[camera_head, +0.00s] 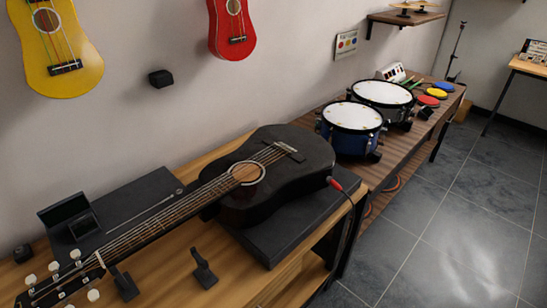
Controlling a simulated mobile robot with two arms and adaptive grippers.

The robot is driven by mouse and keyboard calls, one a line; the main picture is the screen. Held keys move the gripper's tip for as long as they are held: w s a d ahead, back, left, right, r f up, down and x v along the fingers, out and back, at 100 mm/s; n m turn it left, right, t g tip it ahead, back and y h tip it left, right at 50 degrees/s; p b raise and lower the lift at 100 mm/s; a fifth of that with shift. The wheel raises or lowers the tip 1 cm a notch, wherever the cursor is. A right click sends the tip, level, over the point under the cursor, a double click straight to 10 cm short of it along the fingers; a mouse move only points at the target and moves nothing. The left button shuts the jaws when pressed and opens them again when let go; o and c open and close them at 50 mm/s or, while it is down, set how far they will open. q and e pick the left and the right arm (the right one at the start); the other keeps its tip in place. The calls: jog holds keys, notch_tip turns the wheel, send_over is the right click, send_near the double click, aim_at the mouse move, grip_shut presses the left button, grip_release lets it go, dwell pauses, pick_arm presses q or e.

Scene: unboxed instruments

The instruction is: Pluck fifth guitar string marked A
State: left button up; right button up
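A black acoustic guitar (297,151) lies on a black stand on a wooden table. Its soundhole (246,173) has a pale ring, and its bridge sits toward the upper right end. The neck (161,219) runs down to the lower left, ending in a headstock (66,285) with several white tuning pegs. The strings run along the neck and over the soundhole. The letter markings on the strings are too small to read, so I cannot tell which is A. Neither of my grippers is in view.
A red-tipped cable (342,186) plugs in at the guitar's right side. Black holders (204,269) stand by the neck on the table (170,277). Two drums, one blue (352,117), stand on a further table. Yellow (62,72) and red (223,45) ukuleles hang on the wall. Floor at right is clear.

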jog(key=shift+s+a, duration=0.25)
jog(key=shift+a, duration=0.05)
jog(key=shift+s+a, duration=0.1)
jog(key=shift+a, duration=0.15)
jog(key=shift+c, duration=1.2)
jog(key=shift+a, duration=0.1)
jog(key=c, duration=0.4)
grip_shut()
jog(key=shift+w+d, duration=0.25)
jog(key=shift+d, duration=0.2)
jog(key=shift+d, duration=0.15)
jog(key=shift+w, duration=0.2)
